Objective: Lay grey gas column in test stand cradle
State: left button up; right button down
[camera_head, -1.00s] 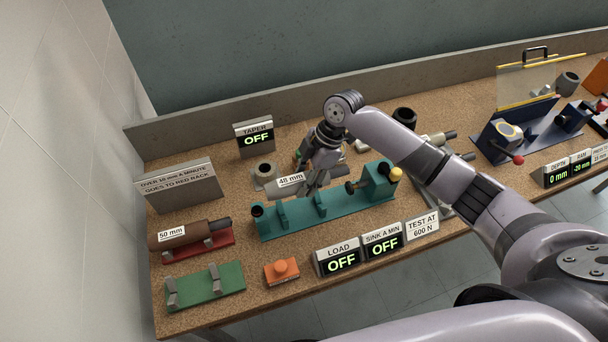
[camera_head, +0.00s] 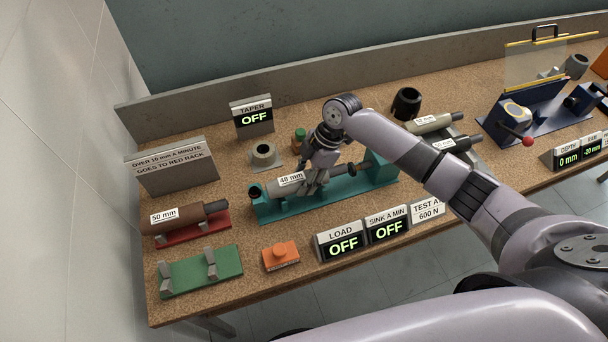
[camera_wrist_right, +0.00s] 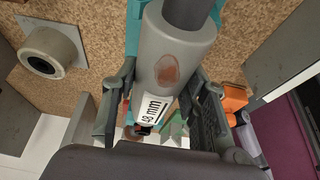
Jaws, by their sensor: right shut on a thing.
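The grey gas column (camera_head: 284,190) has a white "48 mm" label and a dark rod at its right end. It lies lengthwise along the teal test stand (camera_head: 290,209), over its cradle and between the end posts. I cannot tell whether it rests fully in the supports. My right gripper (camera_head: 318,182) is shut on the column from above and hides part of its middle. In the right wrist view the column (camera_wrist_right: 178,50) sits between both fingers and shows a reddish-brown patch. Teal stand parts (camera_wrist_right: 133,30) show beside and below it. My left gripper is not in view.
A brown "50 mm" column (camera_head: 178,218) lies on a red rack (camera_head: 200,232) at left. A green rack (camera_head: 195,277) is empty. An orange button box (camera_head: 281,256) and display signs (camera_head: 340,240) line the front. A grey ring (camera_head: 263,153) stands behind the stand.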

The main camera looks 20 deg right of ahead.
jog(key=shift+f+b, duration=0.35)
jog(key=shift+f, duration=0.3)
dwell(0.5)
jog(key=c, duration=1.1)
grip_release()
jog(key=shift+o, duration=1.1)
jog(key=shift+s+f, duration=0.1)
jog(key=v, duration=1.2)
